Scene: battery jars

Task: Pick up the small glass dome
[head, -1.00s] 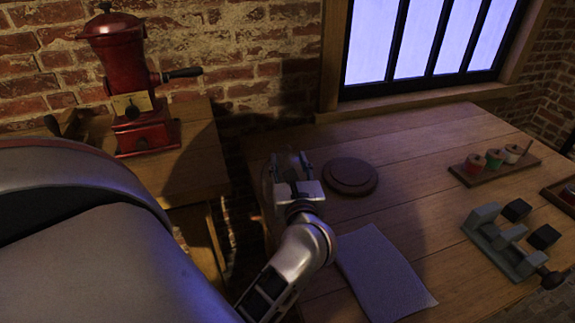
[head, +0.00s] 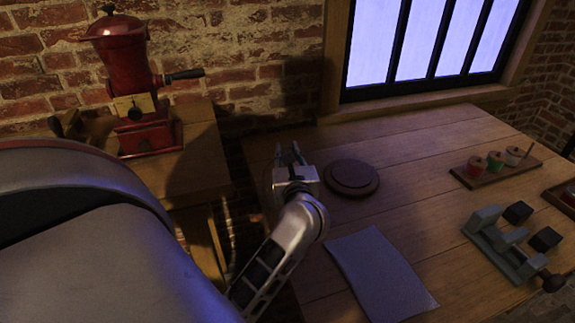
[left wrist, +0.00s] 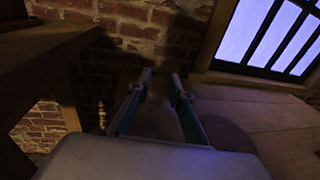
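A faint clear outline, which may be the small glass dome (head: 267,181), shows at the table's left edge in the head view, just left of my left gripper. It is too dim to trace fully. My left gripper (head: 289,152) is above the table's back left corner, pointing toward the brick wall. Its fingertips are apart in the left wrist view (left wrist: 161,76). I see nothing clearly held between them. A round dark wooden base (head: 351,177) lies right of the gripper with nothing visible on it. My right gripper is not in view.
A red grinder (head: 138,85) stands on a wooden stand at left. A grey cloth or sheet (head: 380,275) lies at the table's front. A grey vise-like fixture (head: 505,240) and a rack with spools (head: 495,165) are at right. The table's middle is clear.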

